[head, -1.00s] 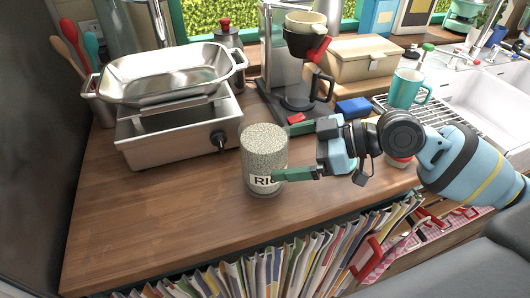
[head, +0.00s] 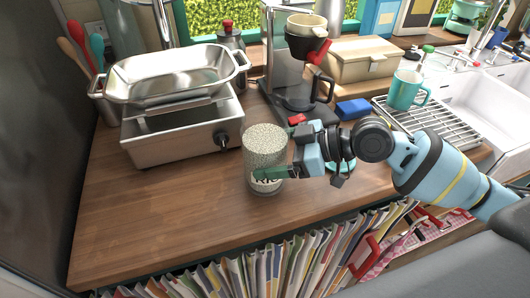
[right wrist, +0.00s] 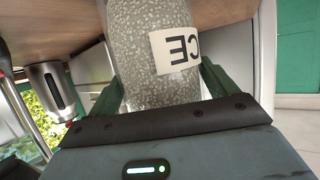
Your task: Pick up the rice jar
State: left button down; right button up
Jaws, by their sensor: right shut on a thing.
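The rice jar (head: 265,150) is a clear cylinder full of pale grains with a white label. It stands upright near the front of the wooden counter, or very slightly above it; I cannot tell which. My right gripper (head: 268,172) reaches it from the right, with one green finger across the label. In the right wrist view the jar (right wrist: 155,60) fills the space between the two green fingers (right wrist: 160,88), which are shut on it. Part of the label is hidden by the finger in the head view. My left gripper is not in view.
A metal burner box (head: 182,137) with a steel pan (head: 175,75) stands to the left. A coffee maker (head: 283,95) is behind the jar. A blue sponge (head: 353,108), drying rack (head: 440,122) and teal mug (head: 407,90) are to the right. The counter's front left (head: 150,220) is clear.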

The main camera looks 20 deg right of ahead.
aim_at(275, 140)
jog(key=c, duration=0.5)
jog(key=shift+r, duration=0.2)
jog(key=shift+r, duration=0.1)
